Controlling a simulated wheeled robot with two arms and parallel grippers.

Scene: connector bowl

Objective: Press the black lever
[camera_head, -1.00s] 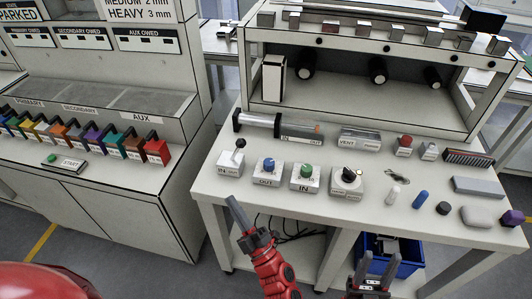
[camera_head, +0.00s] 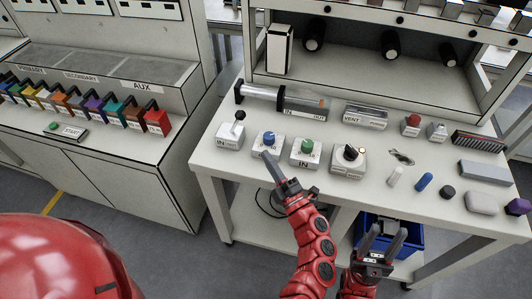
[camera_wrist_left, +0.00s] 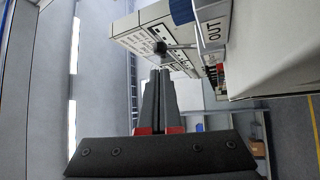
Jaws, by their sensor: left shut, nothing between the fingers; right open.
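The black lever (camera_head: 239,116), a thin stem with a black ball knob, stands on a small white box (camera_head: 230,135) at the left of the white bench. In the left wrist view the black knob (camera_wrist_left: 160,48) shows just beyond the fingertips, with its stem running right to the box. My left gripper (camera_head: 267,157) is shut and empty; in the head view it lies over the front of the blue OUT button's box, right of the lever and nearer me. My right gripper (camera_head: 384,236) is open and empty in front of the bench edge.
The blue OUT button (camera_head: 268,139), green IN button (camera_head: 306,147) and black rotary knob (camera_head: 350,152) stand in a row right of the lever. A clear cylinder (camera_head: 300,104) lies behind. A blue bin (camera_head: 409,245) is below the bench.

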